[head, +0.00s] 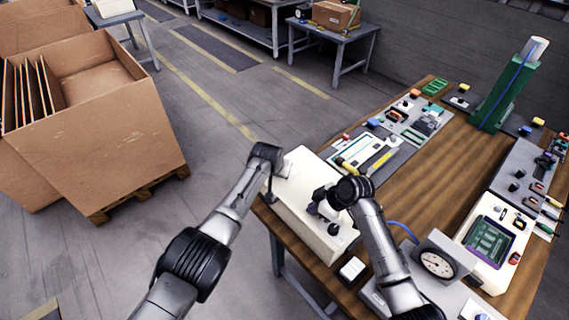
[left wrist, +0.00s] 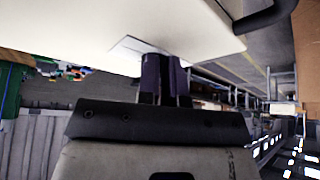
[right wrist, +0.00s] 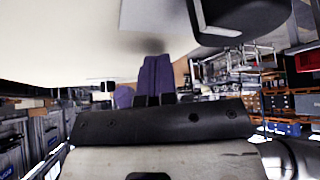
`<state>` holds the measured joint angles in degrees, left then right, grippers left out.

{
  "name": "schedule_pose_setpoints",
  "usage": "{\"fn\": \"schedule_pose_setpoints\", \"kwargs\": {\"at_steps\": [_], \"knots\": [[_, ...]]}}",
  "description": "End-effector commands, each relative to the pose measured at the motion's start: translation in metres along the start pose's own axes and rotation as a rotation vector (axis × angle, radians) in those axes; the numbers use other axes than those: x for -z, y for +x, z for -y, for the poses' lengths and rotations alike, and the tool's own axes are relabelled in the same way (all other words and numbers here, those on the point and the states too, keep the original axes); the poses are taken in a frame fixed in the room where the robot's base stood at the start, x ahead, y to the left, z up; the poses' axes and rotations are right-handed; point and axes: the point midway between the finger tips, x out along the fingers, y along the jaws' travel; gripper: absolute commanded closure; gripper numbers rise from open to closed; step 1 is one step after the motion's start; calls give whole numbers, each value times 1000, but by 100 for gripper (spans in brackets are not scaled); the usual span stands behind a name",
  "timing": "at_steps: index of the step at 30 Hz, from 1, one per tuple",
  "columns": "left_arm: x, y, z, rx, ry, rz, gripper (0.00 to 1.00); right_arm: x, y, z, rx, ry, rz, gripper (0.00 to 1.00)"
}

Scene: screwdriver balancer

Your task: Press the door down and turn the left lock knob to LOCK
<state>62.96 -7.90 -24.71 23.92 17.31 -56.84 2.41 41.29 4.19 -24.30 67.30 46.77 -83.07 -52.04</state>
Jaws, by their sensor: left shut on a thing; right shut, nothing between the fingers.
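The white box with its flat pale door (head: 300,222) stands at the near left end of the wooden table. My left gripper (head: 282,169) is at the box's far left part. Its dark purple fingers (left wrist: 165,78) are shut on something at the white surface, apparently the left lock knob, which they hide. My right gripper (head: 315,208) is over the middle of the door. Its fingers (right wrist: 154,78) are shut and empty, with the tips at the white surface; exact contact is hard to tell. A black knob (head: 334,229) shows at the box's near end. The LOCK marking is not readable.
A dial gauge (head: 437,264) and a small white-topped block (head: 351,269) stand right of the box. Tool trays (head: 380,150) lie behind it. A green post (head: 505,95) rises at the back right. A large cardboard bin (head: 100,120) stands on the floor at left.

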Motion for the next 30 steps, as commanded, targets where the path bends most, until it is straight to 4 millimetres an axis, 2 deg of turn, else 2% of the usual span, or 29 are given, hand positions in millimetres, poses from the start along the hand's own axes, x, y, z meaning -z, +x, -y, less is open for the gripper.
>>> {"fn": "schedule_pose_setpoints", "kwargs": {"at_steps": [1,8,21,30], "knots": [[-11,7,7,8,-5,17,100,-3,3,0,1,2,4,100],[-13,2,5,6,-3,14,100,-3,3,0,1,2,4,100],[13,-40,2,2,-2,6,100,-2,3,1,4,2,4,100],[20,-54,2,2,-1,6,100,-2,3,2,4,2,3,100]]}}
